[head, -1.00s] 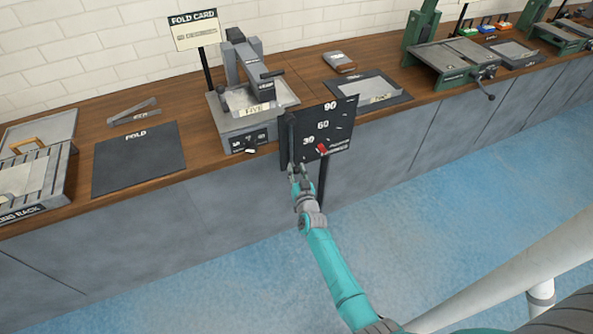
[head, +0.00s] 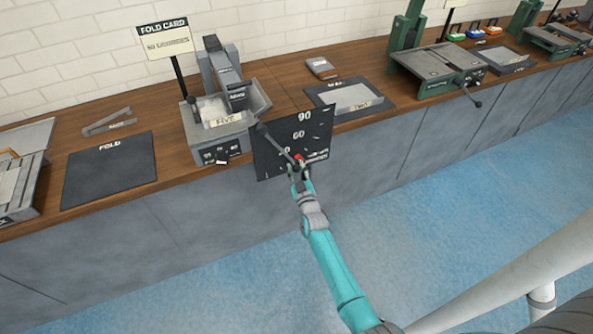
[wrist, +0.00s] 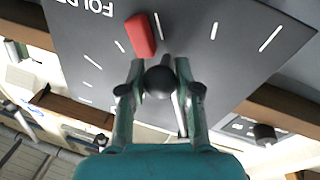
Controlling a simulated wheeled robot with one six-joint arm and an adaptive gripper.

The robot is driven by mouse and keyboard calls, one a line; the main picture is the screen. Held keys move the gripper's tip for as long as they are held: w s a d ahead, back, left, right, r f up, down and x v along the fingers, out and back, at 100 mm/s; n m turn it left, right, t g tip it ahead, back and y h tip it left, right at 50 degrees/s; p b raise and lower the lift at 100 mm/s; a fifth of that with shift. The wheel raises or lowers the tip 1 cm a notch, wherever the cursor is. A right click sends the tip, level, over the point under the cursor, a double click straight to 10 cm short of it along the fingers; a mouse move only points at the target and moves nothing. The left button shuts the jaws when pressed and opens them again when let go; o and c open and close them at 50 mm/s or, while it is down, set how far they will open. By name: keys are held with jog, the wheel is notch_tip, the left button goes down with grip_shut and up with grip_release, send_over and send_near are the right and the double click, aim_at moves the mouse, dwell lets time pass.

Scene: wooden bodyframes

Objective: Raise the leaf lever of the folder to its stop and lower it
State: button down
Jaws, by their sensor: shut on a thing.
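The folder (head: 222,98) is a grey machine on the bench, with a black board marked 90 and 60 (head: 310,125) in front of its right side. The leaf lever (head: 278,143) is a grey rod slanting down and right across the board. My gripper (head: 297,172) is at its lower end. In the wrist view, my gripper (wrist: 160,90) is shut on the lever's dark ball knob (wrist: 160,79), one finger on each side. A red block (wrist: 140,37) on the board is close to the knob; it also shows in the head view (head: 298,158). The lower board numbers are partly hidden.
A dark FOLD mat (head: 110,172) lies left of the folder, and another dark mat with a sheet (head: 325,92) lies right. A sign (head: 165,38) stands behind the folder. Blue floor (head: 450,180) in front is clear.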

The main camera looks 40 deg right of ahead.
jog(key=shift+d+r, duration=0.15)
jog(key=shift+d, duration=0.1)
jog(key=c, duration=0.8)
grip_release()
jog(key=shift+s, duration=0.1)
jog(key=v, duration=1.2)
